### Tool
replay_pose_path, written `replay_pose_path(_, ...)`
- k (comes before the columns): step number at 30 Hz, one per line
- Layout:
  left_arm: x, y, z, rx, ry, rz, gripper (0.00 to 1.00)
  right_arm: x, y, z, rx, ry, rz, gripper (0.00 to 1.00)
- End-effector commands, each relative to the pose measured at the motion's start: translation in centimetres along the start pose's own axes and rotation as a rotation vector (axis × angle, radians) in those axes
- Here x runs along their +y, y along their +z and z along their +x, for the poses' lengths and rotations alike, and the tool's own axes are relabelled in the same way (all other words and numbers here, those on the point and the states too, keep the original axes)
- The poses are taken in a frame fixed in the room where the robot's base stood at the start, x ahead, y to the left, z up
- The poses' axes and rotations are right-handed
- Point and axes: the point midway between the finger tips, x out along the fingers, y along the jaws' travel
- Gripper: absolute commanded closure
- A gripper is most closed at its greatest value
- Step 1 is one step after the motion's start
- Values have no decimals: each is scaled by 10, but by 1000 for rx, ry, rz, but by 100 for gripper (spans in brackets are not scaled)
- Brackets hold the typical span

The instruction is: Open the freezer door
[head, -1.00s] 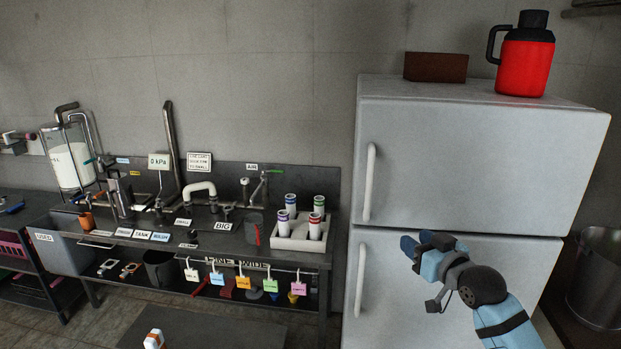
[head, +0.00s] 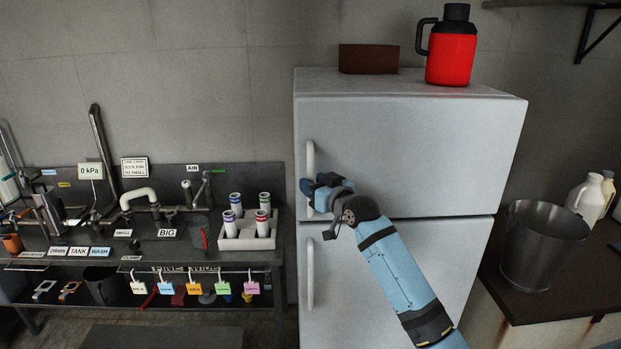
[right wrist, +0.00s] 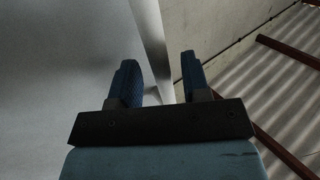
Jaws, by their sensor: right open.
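The grey two-door fridge-freezer (head: 400,150) stands upright right of centre in the head view. Its upper door (head: 430,170) appears closed. A pale vertical handle (head: 310,158) runs along that door's left side. My right gripper (head: 312,191) is at the lower part of this handle, with blue fingers hiding some of it. In the right wrist view its two fingers (right wrist: 161,82) are apart, and a pale vertical strip (right wrist: 152,45) shows between them. I cannot tell whether they touch the handle. My left gripper is not in view.
A lower door with its own handle (head: 310,273) is below. A red jug (head: 451,52) and a brown block (head: 369,59) rest on top of the fridge. A workbench (head: 160,262) stands left; a metal bucket (head: 540,245) sits on a brown surface at right.

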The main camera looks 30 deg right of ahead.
Motion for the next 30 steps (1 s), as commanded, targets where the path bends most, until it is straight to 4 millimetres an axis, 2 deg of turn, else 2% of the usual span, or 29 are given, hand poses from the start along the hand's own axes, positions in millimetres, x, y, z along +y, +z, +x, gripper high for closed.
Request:
replay_pose_path(6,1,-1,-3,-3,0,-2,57,-1,0,15,0,-1,0,57)
replay_pose_path(14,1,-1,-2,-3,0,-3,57,-1,1,16,0,-1,0,57)
replay_pose_path(20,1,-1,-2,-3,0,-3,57,0,0,16,0,-1,0,100)
replay_pose_path(30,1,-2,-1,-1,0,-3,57,-2,0,15,0,-10,-2,100)
